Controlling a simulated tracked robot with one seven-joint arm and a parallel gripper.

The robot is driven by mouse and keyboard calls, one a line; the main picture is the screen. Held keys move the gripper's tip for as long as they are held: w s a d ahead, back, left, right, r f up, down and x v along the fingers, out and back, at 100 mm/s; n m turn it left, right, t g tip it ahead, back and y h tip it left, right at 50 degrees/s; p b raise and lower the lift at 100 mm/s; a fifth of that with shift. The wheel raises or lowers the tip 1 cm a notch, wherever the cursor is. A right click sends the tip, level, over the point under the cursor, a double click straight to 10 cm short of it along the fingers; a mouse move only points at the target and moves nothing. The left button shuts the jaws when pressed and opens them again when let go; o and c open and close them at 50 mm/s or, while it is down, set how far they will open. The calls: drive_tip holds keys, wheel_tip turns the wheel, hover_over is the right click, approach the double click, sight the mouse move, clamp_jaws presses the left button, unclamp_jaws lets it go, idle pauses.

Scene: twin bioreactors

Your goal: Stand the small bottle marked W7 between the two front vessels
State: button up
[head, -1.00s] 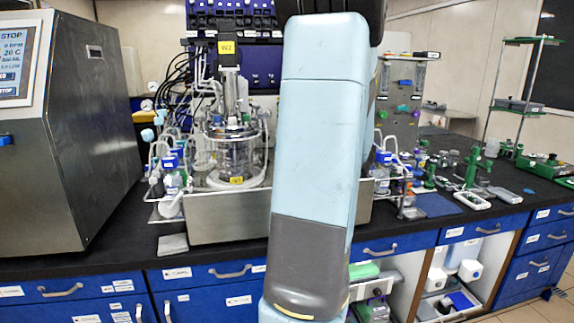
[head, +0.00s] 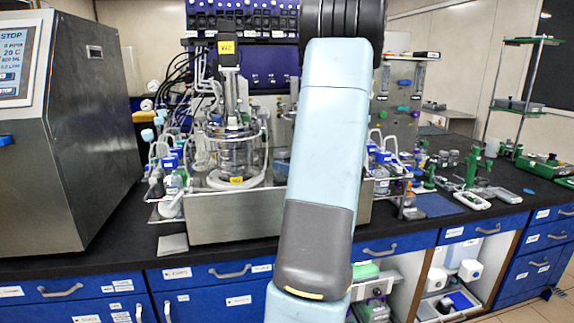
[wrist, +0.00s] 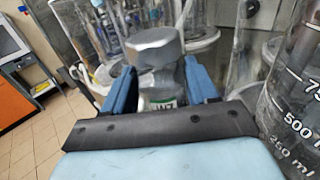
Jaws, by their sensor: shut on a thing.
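The small bottle (wrist: 155,50) shows in the wrist view with a grey faceted cap and a pale label, part of which seems to read W7. My gripper (wrist: 160,80) is shut on it, with one blue finger on each side. In the head view a glass vessel (head: 232,155) with a steel top and a yellow tag stands left of my arm. My arm covers what is to its right, so a second front vessel, the bottle and my gripper are hidden there. In the wrist view a large graduated glass vessel (wrist: 295,90) is close on the right.
A steel tray (head: 235,220) holds the glass vessel on the black bench. A big metal cabinet (head: 75,130) stands at the left. Small bottles with blue caps (head: 170,165) and tubing crowd the vessel's left side. Green stands and small items fill the right bench.

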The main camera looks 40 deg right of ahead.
drive_tip(key=o, duration=0.9)
drive_tip(key=shift+c, duration=0.2)
drive_tip(key=v, duration=1.2)
drive_tip(key=w+a+r+n+g+y, duration=0.1)
drive_tip(key=w+a+n+g+y, duration=0.15)
drive_tip(key=a+n+g, duration=0.65)
drive_tip(key=w+a+r+n+g+y, duration=0.1)
drive_tip(key=w+a+n+y, duration=0.2)
drive_tip(key=a, duration=1.2)
drive_tip(key=s+a+r+n+g+h, duration=0.1)
drive_tip(key=s+a+n+h, duration=0.3)
drive_tip(key=n, duration=0.6)
drive_tip(key=s+a+r+n+g+h, duration=0.1)
drive_tip(key=s+a+r+n+h, duration=0.2)
drive_tip(key=a+n, duration=0.8)
drive_tip(key=s+h, duration=0.2)
drive_tip(key=s, duration=0.2)
drive_tip(key=shift+s, duration=0.4)
